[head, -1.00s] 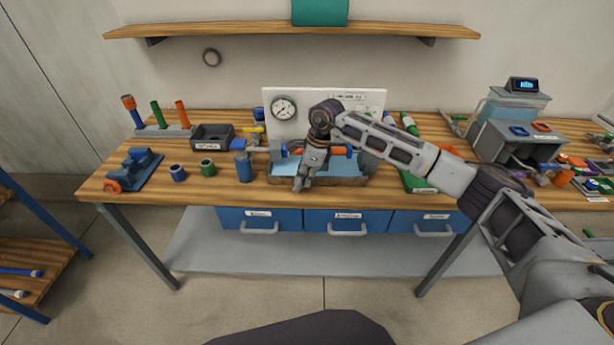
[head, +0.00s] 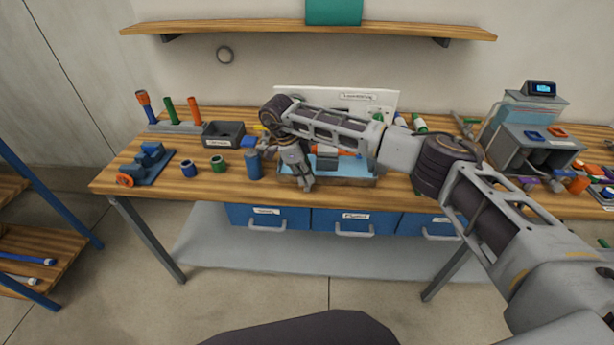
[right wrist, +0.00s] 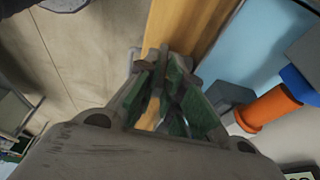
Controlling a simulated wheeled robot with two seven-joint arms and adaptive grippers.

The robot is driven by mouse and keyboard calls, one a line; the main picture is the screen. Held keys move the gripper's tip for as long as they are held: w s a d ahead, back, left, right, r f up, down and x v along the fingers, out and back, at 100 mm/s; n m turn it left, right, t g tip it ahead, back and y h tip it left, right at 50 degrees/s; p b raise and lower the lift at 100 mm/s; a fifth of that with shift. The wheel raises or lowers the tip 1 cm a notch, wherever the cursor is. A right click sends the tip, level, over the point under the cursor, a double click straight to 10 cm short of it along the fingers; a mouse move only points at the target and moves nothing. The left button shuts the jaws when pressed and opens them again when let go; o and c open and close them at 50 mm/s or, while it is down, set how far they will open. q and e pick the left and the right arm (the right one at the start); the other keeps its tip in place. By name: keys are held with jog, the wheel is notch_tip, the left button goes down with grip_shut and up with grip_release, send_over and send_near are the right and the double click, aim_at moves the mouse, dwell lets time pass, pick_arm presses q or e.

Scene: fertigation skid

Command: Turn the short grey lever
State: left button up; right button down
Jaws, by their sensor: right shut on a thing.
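My right gripper (head: 305,182) points down at the front edge of the blue tray (head: 362,181) on the bench, its wrist leaning left. In the right wrist view its green-padded fingers (right wrist: 166,72) are closed on a narrow grey piece, the short grey lever (right wrist: 171,94). The lever is mostly covered by the fingers there, and my arm and gripper hide it in the head view. An orange pipe (right wrist: 266,108) with a blue collar (right wrist: 300,84) and a grey fitting (right wrist: 228,94) lie beside the gripper. My left gripper is out of view.
A white panel (head: 385,98) stands behind the tray, its gauge covered by my wrist. A blue cylinder (head: 253,165), green ring (head: 218,164), blue ring (head: 188,170) and dark bin (head: 224,134) stand to the left. A grey box (head: 535,146) is at the right.

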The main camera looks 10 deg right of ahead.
jog(key=shift+w+a+h, duration=0.1)
jog(key=shift+a+h, duration=0.1)
jog(key=shift+h, duration=0.3)
jog(key=c, duration=1.5)
grip_release()
jog(key=shift+f, duration=0.1)
jog(key=shift+c, duration=0.2)
jog(key=v, duration=1.2)
jog(key=shift+w, duration=0.15)
